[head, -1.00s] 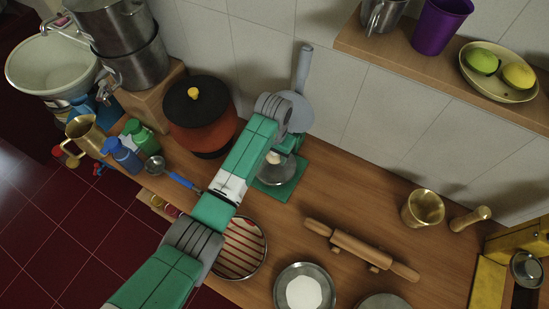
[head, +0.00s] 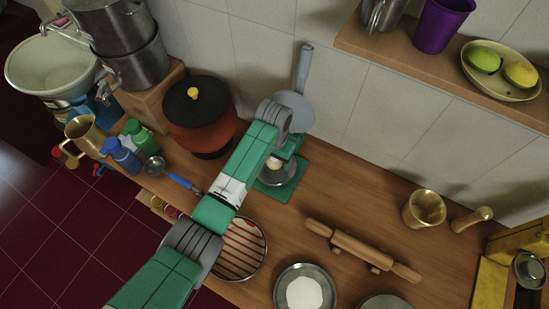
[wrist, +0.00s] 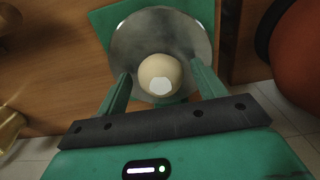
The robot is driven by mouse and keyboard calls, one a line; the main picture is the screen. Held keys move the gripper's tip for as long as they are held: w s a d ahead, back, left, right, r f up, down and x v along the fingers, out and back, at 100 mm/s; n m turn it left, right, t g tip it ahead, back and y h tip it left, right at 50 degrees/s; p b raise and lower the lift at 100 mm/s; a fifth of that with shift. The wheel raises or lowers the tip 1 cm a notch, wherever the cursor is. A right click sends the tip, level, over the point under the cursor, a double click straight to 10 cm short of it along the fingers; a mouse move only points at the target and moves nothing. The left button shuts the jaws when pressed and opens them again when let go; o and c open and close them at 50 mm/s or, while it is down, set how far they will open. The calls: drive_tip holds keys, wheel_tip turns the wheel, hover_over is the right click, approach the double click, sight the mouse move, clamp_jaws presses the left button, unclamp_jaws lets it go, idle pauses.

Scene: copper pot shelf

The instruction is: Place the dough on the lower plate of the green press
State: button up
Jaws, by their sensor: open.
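The green press stands near the wall, with its green base (head: 291,190) on the counter. Its round steel lower plate (head: 277,179) is exposed, and its grey upper plate (head: 294,112) stands raised at the back. A pale ball of dough (wrist: 160,75) appears to rest on the lower plate, toward its near side in the wrist view. It shows only partly beside my arm in the head view (head: 274,163). My gripper (wrist: 160,70) is open, with one finger on each side of the dough and a visible gap at both sides.
A red-brown pot (head: 199,125) with a dark lid stands left of the press. A rolling pin (head: 362,250), a striped round tray (head: 240,250) and a steel bowl of white flour (head: 304,292) are nearer the front. A brass mortar (head: 423,208) stands to the right.

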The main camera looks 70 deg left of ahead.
sight(274, 161)
wheel_tip(274, 161, up, 12)
drive_tip(key=p, duration=0.2)
drive_tip(key=shift+f, duration=0.15)
idle(0.4)
